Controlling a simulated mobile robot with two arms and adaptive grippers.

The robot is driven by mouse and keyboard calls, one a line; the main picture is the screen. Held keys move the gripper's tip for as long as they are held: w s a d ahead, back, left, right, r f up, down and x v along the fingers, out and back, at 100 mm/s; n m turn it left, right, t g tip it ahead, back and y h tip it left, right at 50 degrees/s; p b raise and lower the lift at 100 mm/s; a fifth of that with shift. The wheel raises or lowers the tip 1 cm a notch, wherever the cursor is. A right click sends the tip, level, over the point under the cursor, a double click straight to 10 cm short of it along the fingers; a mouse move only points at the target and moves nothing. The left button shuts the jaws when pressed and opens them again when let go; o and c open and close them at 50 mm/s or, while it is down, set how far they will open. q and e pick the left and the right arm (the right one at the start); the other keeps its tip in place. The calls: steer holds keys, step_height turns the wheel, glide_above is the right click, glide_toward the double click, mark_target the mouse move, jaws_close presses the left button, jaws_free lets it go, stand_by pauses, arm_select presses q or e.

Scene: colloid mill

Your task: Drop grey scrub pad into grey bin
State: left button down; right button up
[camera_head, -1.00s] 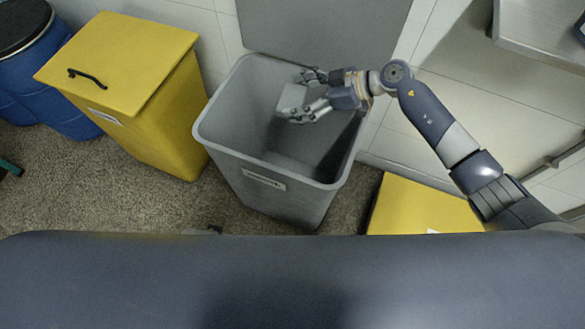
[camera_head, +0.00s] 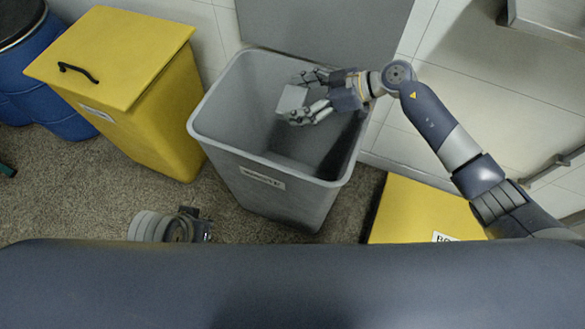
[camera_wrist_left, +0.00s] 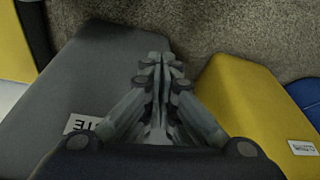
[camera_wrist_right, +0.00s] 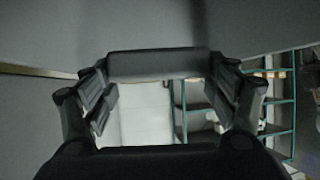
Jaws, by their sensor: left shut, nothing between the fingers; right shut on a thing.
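The grey bin (camera_head: 262,165) stands open in the head view, with its lid (camera_head: 325,28) raised against the wall. My right gripper (camera_head: 300,103) is over the bin's open mouth, inside the rim outline, and is shut on the grey scrub pad (camera_head: 292,98). In the right wrist view the pad (camera_wrist_right: 155,64) shows as a dark grey block between the fingertips. My left gripper is shut and empty in the left wrist view (camera_wrist_left: 158,75), with the grey bin's outer wall (camera_wrist_left: 70,80) beside it. In the head view only part of my left wrist shows near the bottom.
A yellow bin (camera_head: 120,65) with a closed lid stands left of the grey bin, with a blue barrel (camera_head: 40,85) beyond it. Another yellow bin (camera_head: 415,215) is at the right. A metal shelf (camera_head: 550,20) juts from the wall at upper right.

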arm_select(q)
steer(key=shift+v, duration=1.1)
arm_select(e)
steer(key=shift+f, duration=0.25)
arm_select(q)
steer(key=shift+s+a, duration=0.1)
arm_select(e)
steer(key=o, duration=0.9)
steer(key=v, duration=1.2)
steer(key=shift+f, duration=0.1)
